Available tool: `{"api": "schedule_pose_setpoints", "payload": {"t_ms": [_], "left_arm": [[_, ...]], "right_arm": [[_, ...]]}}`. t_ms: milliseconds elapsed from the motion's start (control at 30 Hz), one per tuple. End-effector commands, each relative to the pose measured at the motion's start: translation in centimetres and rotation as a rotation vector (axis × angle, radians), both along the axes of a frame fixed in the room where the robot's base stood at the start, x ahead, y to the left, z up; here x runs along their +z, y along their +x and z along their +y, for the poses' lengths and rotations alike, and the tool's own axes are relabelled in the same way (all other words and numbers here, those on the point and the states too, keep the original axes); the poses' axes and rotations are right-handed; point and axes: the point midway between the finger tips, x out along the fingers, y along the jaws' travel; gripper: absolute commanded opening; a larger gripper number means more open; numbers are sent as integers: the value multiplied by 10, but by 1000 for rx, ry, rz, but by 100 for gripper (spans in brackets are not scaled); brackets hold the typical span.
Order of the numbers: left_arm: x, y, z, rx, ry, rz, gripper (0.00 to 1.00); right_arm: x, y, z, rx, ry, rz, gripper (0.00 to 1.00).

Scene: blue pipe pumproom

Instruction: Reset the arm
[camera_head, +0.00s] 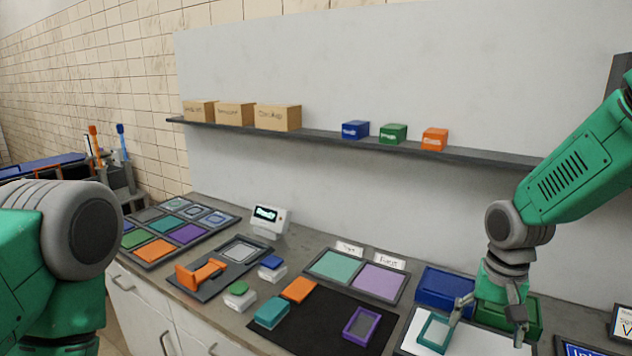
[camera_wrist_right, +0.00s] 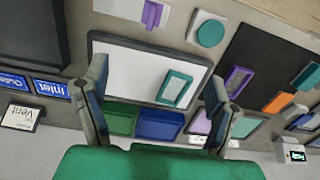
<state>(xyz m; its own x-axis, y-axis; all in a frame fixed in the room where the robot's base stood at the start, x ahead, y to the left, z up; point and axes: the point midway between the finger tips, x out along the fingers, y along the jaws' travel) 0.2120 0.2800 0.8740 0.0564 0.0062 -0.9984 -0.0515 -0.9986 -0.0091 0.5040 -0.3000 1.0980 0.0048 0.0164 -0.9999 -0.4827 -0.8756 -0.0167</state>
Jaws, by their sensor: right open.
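My right arm comes in from the right in the head view. Its gripper (camera_head: 491,311) is open and points down above the white board (camera_head: 466,340) at the lower right. A teal frame (camera_head: 435,332) lies on that board near one fingertip, and it also shows in the right wrist view (camera_wrist_right: 174,89) beyond the two spread fingers. Nothing is held between the right fingers (camera_wrist_right: 163,105). My left arm shows at the left edge of the head view, but its gripper is out of the picture.
A blue bin (camera_head: 446,287) and a green bin (camera_head: 526,317) stand behind the white board. A black mat (camera_head: 318,325) holds a purple frame (camera_head: 362,325). A wall shelf (camera_head: 330,140) carries several boxes. A small display device (camera_head: 268,221) stands at the back of the counter.

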Motion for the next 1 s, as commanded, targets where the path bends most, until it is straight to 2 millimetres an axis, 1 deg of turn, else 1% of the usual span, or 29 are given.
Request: {"api": "schedule_pose_setpoints", "payload": {"t_ms": [33,167,267,367,467,500,567,600,633,700,733,767,800,867,900,967,1000], "left_arm": [[0,0,0,1,0,-1,71],[-1,1,0,1,0,-1,71],[-1,0,0,1,0,-1,71],[0,0,0,0,0,0,71],[0,0,0,0,0,0,71],[0,0,0,0,0,0,71],[0,0,0,0,0,0,71],[0,0,0,0,0,0,71],[0,0,0,0,0,0,71],[0,0,0,0,0,0,71],[0,0,0,0,0,0,71],[0,0,0,0,0,0,71],[0,0,0,0,0,0,71],[0,0,0,0,0,0,71],[0,0,0,0,0,0,71],[0,0,0,1,0,0,71],[-14,1,0,1,0,-1,71]], "right_arm": [[-12,-5,0,10,5,6,80],[-44,-23,0,44,22,9,80],[-72,-41,1,78,35,7,80],[-104,-65,3,117,46,6,80],[-141,-99,9,165,55,10,80],[-156,-116,12,189,57,12,80],[-179,-148,15,228,56,14,80],[-193,-170,17,256,54,15,80],[-201,-186,17,276,51,14,80],[-215,-222,18,320,40,11,80],[-219,-236,18,339,34,10,80],[-222,-249,18,357,28,9,80],[-226,-267,17,380,20,9,80],[-228,-291,14,414,8,9,80],[-229,-306,12,437,0,10,80],[-229,-328,9,471,-12,11,80],[-243,-320,8,476,-15,-6,80]]}}
